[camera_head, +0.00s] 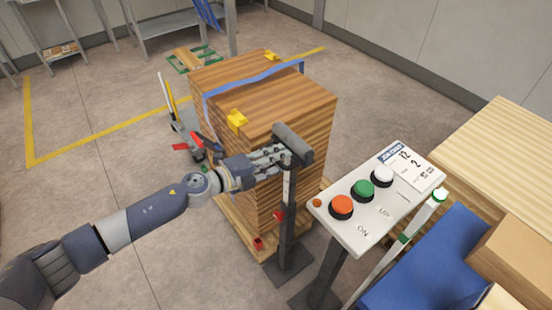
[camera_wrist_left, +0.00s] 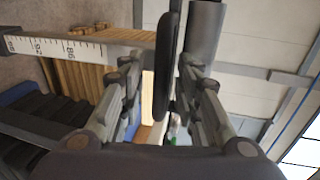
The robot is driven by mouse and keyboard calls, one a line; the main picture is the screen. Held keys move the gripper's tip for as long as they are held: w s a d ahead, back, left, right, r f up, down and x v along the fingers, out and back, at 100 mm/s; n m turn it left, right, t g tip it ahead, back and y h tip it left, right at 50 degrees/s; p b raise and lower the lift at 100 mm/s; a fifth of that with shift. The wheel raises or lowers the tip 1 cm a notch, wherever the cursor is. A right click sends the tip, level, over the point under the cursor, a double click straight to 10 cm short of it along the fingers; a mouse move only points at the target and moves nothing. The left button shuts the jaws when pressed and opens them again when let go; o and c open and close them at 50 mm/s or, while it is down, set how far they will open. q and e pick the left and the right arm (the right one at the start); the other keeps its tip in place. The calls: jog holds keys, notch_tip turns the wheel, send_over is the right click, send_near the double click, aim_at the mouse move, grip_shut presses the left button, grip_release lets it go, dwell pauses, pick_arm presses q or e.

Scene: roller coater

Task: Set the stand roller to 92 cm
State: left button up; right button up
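The stand roller is a dark post with a grey roller (camera_head: 293,142) on top, beside the wooden stack. Its inner tube carries a white scale (camera_head: 289,188); in the left wrist view the scale (camera_wrist_left: 65,47) shows 92 and 86. The sleeve edge against the scale is not clear enough to read the setting. My left gripper (camera_head: 279,156) is at the post's top, just under the roller. In the left wrist view its fingers (camera_wrist_left: 162,80) stand apart on both sides of a dark upright plate (camera_wrist_left: 168,65), with a gap on the left side. The grey roller (camera_wrist_left: 206,30) is beyond them. My right gripper is not seen.
A control panel (camera_head: 340,218) with orange, green and white buttons stands to the right of the post. The strapped wooden stack (camera_head: 285,110) on a pallet (camera_head: 256,245) is close behind.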

pick_arm(q)
grip_shut()
notch_tip(320, 180, down, 6)
jog(key=b, duration=0.4)
jog(key=shift+c, duration=0.7)
grip_release()
jog(key=shift+o, duration=0.7)
jog(key=shift+s+a+r, duration=0.1)
jog(key=v, duration=1.2)
